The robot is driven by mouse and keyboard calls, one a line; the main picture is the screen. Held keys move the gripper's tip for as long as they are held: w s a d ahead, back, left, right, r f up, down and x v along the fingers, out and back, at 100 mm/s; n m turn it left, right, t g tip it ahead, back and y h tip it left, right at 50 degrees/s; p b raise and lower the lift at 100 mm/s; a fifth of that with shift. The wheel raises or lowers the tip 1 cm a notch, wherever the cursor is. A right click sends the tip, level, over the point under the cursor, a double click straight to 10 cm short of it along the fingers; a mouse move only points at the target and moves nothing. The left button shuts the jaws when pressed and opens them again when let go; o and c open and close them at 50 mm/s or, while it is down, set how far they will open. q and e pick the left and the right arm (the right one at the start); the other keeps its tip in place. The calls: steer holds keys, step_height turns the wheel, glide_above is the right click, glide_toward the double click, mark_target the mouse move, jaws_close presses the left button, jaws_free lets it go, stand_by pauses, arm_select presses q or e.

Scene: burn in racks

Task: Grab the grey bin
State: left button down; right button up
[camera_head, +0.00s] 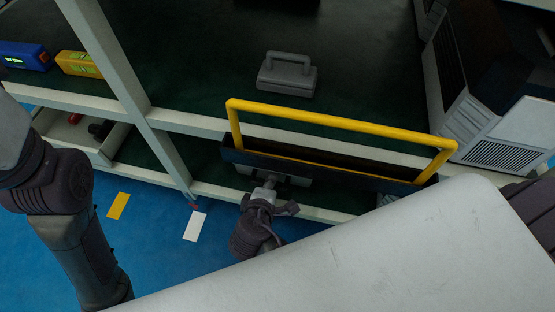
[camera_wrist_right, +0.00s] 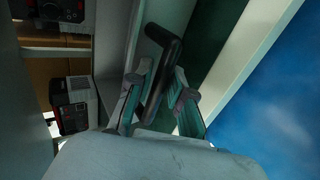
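A grey bin-like tray (camera_head: 80,135) with low walls sits on the lower shelf at the left in the head view, with small dark items in it. Another grey piece (camera_head: 298,180) shows low behind my right gripper (camera_head: 268,184), under the black trough; I cannot tell whether it is a bin. In the right wrist view my right gripper (camera_wrist_right: 163,72) has its fingers apart on either side of a dark bar-like handle (camera_wrist_right: 155,80). Firm contact is not clear. My left arm shows at the left, but its gripper is out of view.
A black trough (camera_head: 232,156) with a yellow handle (camera_head: 340,124) stands at the shelf front. A grey case (camera_head: 287,76) lies on the upper shelf. A white machine (camera_head: 490,130) stands at right. A slanted rack post (camera_head: 115,60) crosses the left. Blue floor (camera_head: 150,245) is open below.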

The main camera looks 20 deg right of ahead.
jaws_close()
steer(key=shift+r, duration=0.1)
